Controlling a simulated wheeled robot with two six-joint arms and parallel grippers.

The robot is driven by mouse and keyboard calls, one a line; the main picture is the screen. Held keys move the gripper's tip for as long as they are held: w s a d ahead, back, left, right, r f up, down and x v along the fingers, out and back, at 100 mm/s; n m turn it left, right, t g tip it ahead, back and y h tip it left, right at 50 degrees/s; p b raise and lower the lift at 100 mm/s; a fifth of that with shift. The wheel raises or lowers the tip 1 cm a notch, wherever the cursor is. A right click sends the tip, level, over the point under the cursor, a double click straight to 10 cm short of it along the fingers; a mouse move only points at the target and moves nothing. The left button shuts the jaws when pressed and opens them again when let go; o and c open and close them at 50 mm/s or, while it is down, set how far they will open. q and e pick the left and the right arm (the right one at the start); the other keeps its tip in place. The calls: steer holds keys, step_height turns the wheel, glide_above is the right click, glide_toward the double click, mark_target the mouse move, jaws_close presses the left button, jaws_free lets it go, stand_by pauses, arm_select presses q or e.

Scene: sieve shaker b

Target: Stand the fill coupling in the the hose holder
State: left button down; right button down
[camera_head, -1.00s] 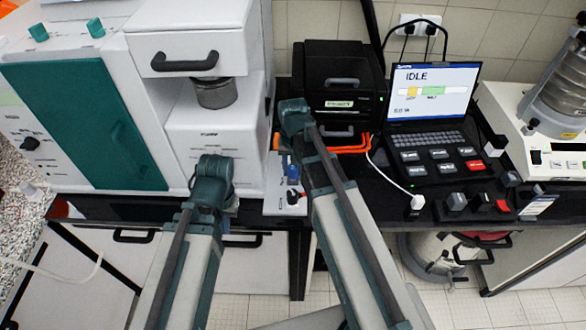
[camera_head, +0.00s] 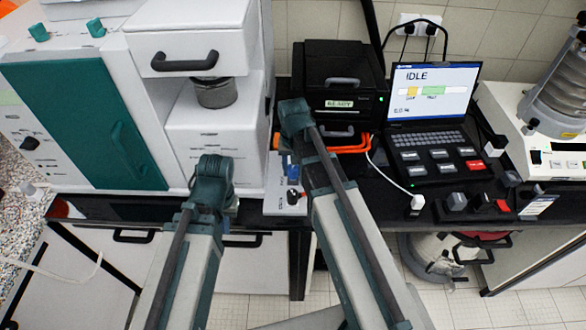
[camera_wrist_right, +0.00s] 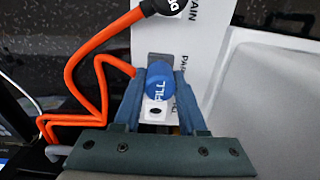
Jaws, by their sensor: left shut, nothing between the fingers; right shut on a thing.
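The fill coupling (camera_wrist_right: 160,86) has a blue top marked FILL and a white block at its near end. It sits between the fingers of my right gripper (camera_wrist_right: 159,80), which is shut on it. Just beyond it is a white plate (camera_wrist_right: 205,48) with printed lettering and a dark grey piece, part of which is hidden by the coupling. I cannot tell whether the coupling touches the plate.
An orange hose (camera_wrist_right: 74,68) loops left of the coupling, and a black round knob (camera_wrist_right: 168,6) is near the plate's top. A black printer-like box (camera_head: 340,85) and a laptop (camera_head: 432,95) stand to the right. The white cabinet (camera_head: 215,150) stands close on the left.

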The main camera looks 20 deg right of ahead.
arm_select(q)
steer(key=shift+f+b, duration=0.45)
steer(key=shift+f, duration=0.05)
arm_select(e)
steer(key=shift+f, duration=0.55)
steer(key=shift+c, duration=1.9)
jaws_free()
arm_select(q)
steer(key=shift+r, duration=0.1)
arm_select(e)
steer(key=shift+r, duration=0.15)
arm_select(q)
step_height(320, 180, up, 14)
steer(key=p, duration=1.4)
arm_select(e)
step_height(320, 180, up, 14)
arm_select(q)
steer(key=shift+f, duration=0.2)
arm_select(e)
steer(key=shift+f, duration=0.2)
